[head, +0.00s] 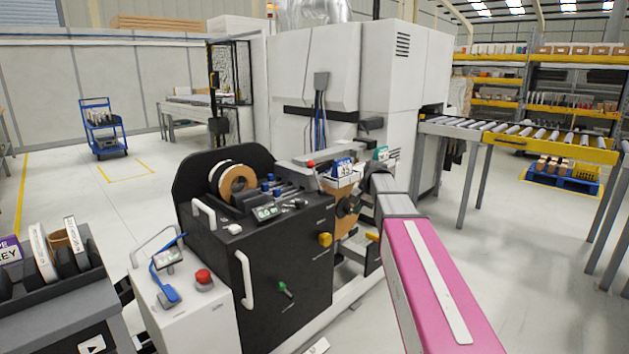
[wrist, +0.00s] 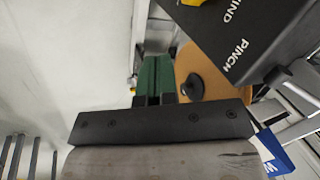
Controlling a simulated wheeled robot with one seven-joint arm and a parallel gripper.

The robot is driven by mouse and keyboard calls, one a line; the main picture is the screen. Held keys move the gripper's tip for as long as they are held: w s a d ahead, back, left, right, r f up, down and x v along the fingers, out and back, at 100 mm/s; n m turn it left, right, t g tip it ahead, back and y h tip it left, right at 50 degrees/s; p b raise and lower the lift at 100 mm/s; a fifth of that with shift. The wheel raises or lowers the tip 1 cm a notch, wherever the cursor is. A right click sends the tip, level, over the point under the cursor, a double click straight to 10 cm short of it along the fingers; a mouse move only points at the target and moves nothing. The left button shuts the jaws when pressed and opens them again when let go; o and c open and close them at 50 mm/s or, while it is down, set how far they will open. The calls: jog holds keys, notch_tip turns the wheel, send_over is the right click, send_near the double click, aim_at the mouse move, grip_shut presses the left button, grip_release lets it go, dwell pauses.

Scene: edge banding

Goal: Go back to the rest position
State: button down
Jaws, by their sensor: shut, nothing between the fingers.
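My pink arm with its grey wrist reaches from the bottom right of the head view to the near side of the edge banding machine (head: 340,80). In the wrist view my gripper (wrist: 153,80) has its two green fingers together, with nothing seen between them. A brown round disc (wrist: 205,80) lies just right of the fingers, partly hidden by the gripper body. A black panel (wrist: 245,35) lettered WIND and PINCH is at the upper right. In the head view the fingers are largely hidden behind the wrist; I cannot tell whether they touch anything.
The black unit (head: 275,270) carries a tape reel (head: 237,183), a yellow knob (head: 325,240) and a green lever (head: 283,288). A white control box (head: 190,325) with a red button stands left of it. A roller conveyor (head: 515,135) is right.

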jog(key=s+d+f+n+g+h, duration=0.1)
jog(key=s+f+n, duration=0.1)
jog(key=s+f, duration=0.9)
jog(key=s+d+f+n+g+h, duration=0.1)
jog(key=s+f+n+h, duration=0.1)
jog(key=s+f, duration=1)
jog(key=s, duration=0.4)
jog(key=shift+s+d, duration=0.15)
jog(key=shift+d, duration=0.15)
